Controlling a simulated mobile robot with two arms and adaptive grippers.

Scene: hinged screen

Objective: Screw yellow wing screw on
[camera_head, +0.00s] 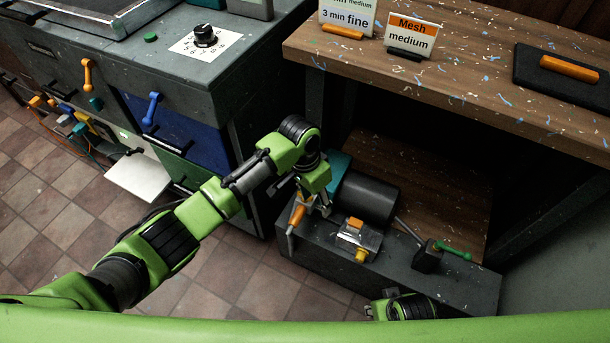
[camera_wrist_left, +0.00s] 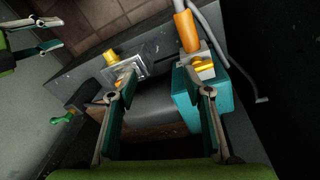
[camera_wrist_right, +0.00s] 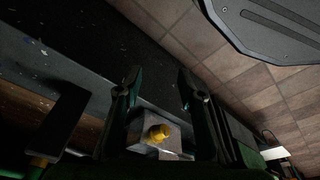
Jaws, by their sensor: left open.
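A yellow winged piece (camera_wrist_left: 204,64) sits on a small pale block by the teal box (camera_wrist_left: 205,105) in the left wrist view, close to one finger of my left gripper (camera_wrist_left: 160,76). That gripper (camera_head: 315,210) is open, fingers apart, above the drum unit. A yellow knob (camera_head: 361,255) sticks out from the front of a metal block (camera_head: 352,238); it also shows in the right wrist view (camera_wrist_right: 158,132). I cannot tell which yellow piece is the wing screw. My right gripper (camera_wrist_right: 159,76) is open and empty, facing the knob; its fingertips show at the bottom of the head view (camera_head: 371,310).
A dark drum (camera_head: 368,198) lies behind the metal block. An orange handle (camera_head: 297,213) is at the left of the unit, a green-handled lever (camera_head: 453,250) at the right. A wooden bench (camera_head: 470,80) overhangs behind. A grey cabinet (camera_head: 245,75) stands left.

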